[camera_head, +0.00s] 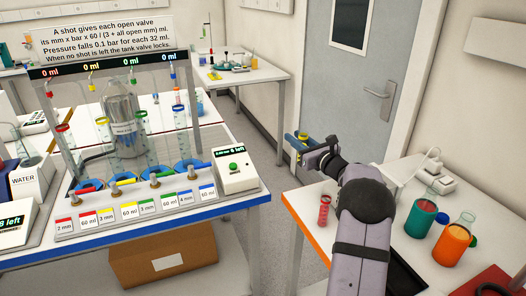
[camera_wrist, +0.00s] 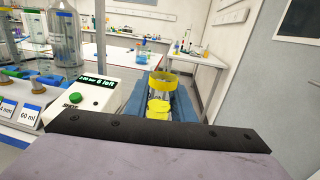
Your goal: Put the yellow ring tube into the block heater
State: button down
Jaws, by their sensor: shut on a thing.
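My gripper (camera_head: 303,143) is in the air near the door, above the gap between the two tables. Its blue jaws are shut on a clear tube with a yellow ring. In the wrist view the yellow ring tube (camera_wrist: 160,79) stands between the blue jaws (camera_wrist: 159,110), its ring at the top and more yellow lower down. The jaws hide part of its sides. In the head view it is small and mostly hidden by the gripper. I cannot pick out the block heater for certain in either view.
The right table carries a small red tube (camera_head: 324,210), a green-filled beaker (camera_head: 421,218) and an orange-filled beaker (camera_head: 452,243). A cardboard box (camera_head: 165,266) lies under the left table.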

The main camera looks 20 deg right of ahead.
jog(key=s+d+m+h, duration=0.2)
jog(key=s+d+h, duration=0.2)
jog(key=d, duration=0.7)
jog(key=s+d+m+h, duration=0.3)
jog(key=s+d, duration=0.3)
jog(key=d, duration=0.5)
jog(key=shift+s+d+g+h+b, duration=0.2)
jog(key=shift+g+h+b, duration=0.2)
jog(key=shift+h, duration=0.3)
jog(key=shift+f, duration=0.15)
jog(key=shift+w+f+b, duration=0.1)
jog(key=shift+f+b, duration=0.2)
jog(key=shift+f, duration=0.45)
jog(key=shift+s+a+b, duration=0.1)
jog(key=shift+s+b, duration=0.1)
jog(key=shift+b, duration=0.65)
jog(key=shift+f+b, duration=1.6)
jog(key=shift+b, duration=0.8)
jog(key=shift+f+b, duration=0.65)
jog(key=shift+f, duration=0.05)
